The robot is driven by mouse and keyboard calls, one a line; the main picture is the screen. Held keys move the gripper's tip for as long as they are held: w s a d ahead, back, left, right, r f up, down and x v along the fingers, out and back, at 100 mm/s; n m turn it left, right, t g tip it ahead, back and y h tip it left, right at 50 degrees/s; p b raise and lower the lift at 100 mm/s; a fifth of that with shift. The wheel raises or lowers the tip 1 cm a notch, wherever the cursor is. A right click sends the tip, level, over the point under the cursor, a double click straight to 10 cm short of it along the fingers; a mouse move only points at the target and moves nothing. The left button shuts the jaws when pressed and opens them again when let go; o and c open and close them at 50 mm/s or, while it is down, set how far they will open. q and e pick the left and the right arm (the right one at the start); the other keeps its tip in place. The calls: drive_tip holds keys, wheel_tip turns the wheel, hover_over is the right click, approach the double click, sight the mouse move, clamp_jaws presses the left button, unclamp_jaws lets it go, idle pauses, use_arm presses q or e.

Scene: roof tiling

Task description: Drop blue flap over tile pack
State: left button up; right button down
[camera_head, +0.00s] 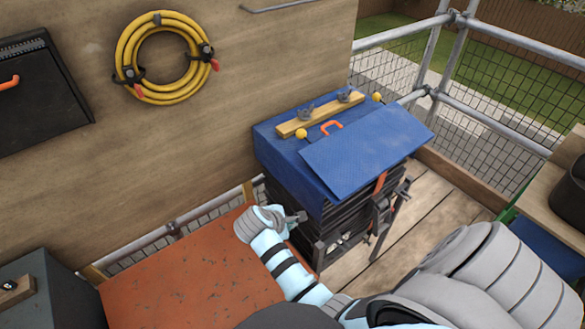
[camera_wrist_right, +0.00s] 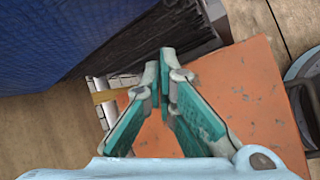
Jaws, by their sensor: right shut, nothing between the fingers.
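The blue flap (camera_head: 368,150) lies folded over the top of the tile pack, its near right part sticking out past the edge. An orange handle (camera_head: 332,127) shows near its middle. Below it the dark stacked tile pack (camera_head: 285,205) shows at the front and side. In the right wrist view the blue sheet (camera_wrist_right: 60,35) fills the upper left, with the dark tile edges (camera_wrist_right: 150,35) beside it. My right gripper (camera_head: 301,217) is at the pack's near left side, below the sheet; its fingertips (camera_wrist_right: 166,58) are together and empty. My left gripper is not in view.
A wooden batten (camera_head: 320,114) with wing nuts lies across the sheet's back, with yellow knobs near its ends. An orange strap (camera_head: 380,182) and metal bracket hang on the pack's right. A rusty orange board (camera_head: 180,285) lies at left. Scaffold rails (camera_head: 420,28) stand behind.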

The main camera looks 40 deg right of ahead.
drive_tip(key=w+r+n+g+h, duration=0.1)
drive_tip(key=w+r+n+h, duration=0.15)
drive_tip(key=r, duration=0.65)
drive_tip(key=w+r+n+h, duration=0.1)
drive_tip(key=w+r+n, duration=0.15)
drive_tip(key=r, duration=0.65)
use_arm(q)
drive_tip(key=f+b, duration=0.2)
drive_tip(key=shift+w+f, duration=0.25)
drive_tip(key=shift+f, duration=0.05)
use_arm(e)
drive_tip(key=x, duration=0.9)
drive_tip(key=shift+w+d+r, duration=0.1)
drive_tip(key=shift+w+d, duration=0.1)
drive_tip(key=shift+w, duration=0.15)
drive_tip(key=shift+w, duration=0.15)
